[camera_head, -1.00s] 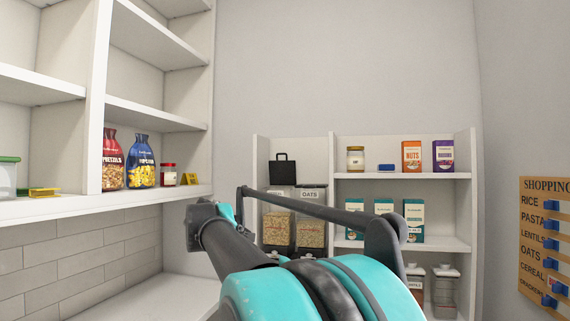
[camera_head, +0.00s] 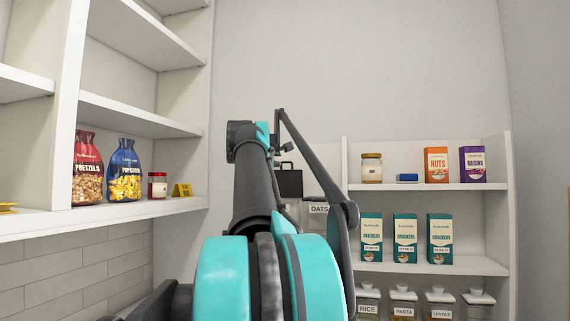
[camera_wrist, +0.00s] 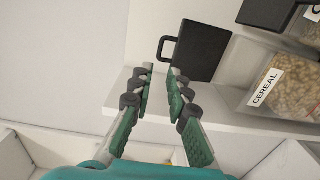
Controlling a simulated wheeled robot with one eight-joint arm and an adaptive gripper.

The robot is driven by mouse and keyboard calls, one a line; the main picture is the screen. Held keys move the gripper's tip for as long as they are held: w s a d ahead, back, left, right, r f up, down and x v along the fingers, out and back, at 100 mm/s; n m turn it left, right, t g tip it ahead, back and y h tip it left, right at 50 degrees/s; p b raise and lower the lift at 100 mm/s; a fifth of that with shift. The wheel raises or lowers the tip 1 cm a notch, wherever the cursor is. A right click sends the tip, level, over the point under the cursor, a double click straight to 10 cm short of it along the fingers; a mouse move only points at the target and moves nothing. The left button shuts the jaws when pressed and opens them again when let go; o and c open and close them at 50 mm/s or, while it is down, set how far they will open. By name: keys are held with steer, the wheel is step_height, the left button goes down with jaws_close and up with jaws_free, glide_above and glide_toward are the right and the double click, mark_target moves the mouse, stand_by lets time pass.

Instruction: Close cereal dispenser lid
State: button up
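The cereal dispenser (camera_wrist: 283,88), a clear bin of cereal labelled CEREAL, is at the right of the wrist view. Its black lid (camera_wrist: 200,52), a flat panel with a loop handle (camera_wrist: 168,47), appears to stand raised. In the head view the lid (camera_head: 290,183) shows upright beside my arm, which hides most of the dispenser. My gripper (camera_wrist: 160,76) is open and empty, its fingers spread. In the wrist view the lid lies just beyond the fingertips, towards the right; I cannot tell how large the gap is.
The oats dispenser (camera_head: 318,209) stands to the right of the lid, partly behind my arm. A shelf unit (camera_head: 428,187) with boxes and jars is on the right. A wall shelf (camera_head: 120,212) with snack bags is on the left.

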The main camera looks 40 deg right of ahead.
mark_target(286, 162)
steer(key=x, duration=1.1)
steer(key=shift+w+d, duration=0.2)
steer(key=shift+d, duration=0.05)
steer(key=shift+c, duration=0.4)
jaws_close()
